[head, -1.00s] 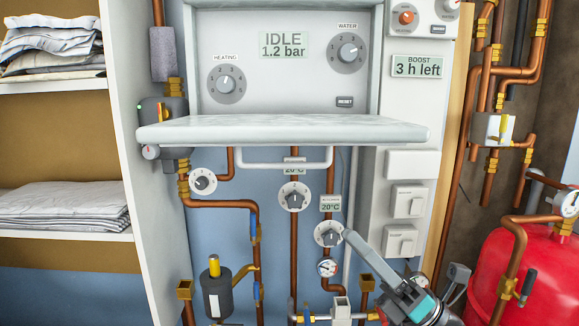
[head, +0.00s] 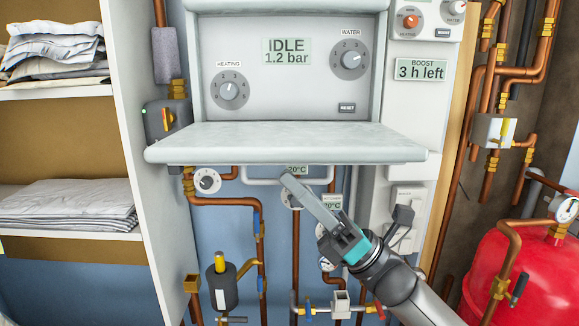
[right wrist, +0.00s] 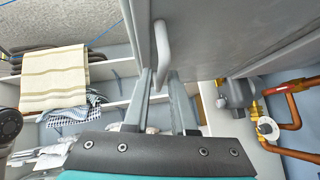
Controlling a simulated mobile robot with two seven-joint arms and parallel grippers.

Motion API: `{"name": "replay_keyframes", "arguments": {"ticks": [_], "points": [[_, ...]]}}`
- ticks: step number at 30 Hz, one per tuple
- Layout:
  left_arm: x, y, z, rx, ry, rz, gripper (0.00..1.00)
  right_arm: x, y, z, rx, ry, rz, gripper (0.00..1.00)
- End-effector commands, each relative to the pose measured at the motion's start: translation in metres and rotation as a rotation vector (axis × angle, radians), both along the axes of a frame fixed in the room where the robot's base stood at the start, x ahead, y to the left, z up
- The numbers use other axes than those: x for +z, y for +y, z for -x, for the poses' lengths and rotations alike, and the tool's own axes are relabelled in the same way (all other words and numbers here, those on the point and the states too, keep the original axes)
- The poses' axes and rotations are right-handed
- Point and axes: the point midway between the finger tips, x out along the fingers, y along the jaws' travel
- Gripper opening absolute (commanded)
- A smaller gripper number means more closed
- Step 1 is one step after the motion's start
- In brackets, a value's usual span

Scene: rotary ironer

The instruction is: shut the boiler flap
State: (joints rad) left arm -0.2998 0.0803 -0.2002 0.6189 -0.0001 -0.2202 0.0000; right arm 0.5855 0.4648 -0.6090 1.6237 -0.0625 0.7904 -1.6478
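The boiler flap (head: 285,140) hangs folded down and level, below the boiler's control panel (head: 290,85), which lies open to view. A pale bar handle (head: 263,182) sits under the flap's front edge. My right gripper (head: 290,180) reaches up from the lower right, its fingertips overlapping the handle in the head view. In the right wrist view the gripper (right wrist: 158,85) has its two fingers apart, and the handle (right wrist: 161,45) runs down to between the fingertips. Whether a finger touches it, I cannot tell. My left gripper is not in view.
Dials and copper pipes (head: 294,240) stand below the flap. Shelves with folded linen (head: 65,200) are at the left. A red tank (head: 500,270) stands at the right. A white switch panel (head: 408,145) is right of the boiler.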

Motion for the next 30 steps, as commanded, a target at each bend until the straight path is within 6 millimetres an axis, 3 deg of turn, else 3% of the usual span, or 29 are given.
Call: {"name": "replay_keyframes", "arguments": {"ticks": [4, 14, 21, 30], "points": [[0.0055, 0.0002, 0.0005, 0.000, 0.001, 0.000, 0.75, 0.0093, 0.0091, -0.0023, 0.001, 0.001, 0.000, 0.24], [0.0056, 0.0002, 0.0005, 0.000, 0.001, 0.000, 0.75, 0.0098, 0.0112, -0.0030, 0.000, 0.003, 0.000, 0.24], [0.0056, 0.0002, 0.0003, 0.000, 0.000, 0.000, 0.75, 0.0098, 0.0110, -0.0029, 0.001, 0.002, 0.000, 0.00], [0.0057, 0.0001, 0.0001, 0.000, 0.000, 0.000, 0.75, 0.0098, 0.0109, -0.0028, 0.001, 0.002, 0.000, 0.00]]}}
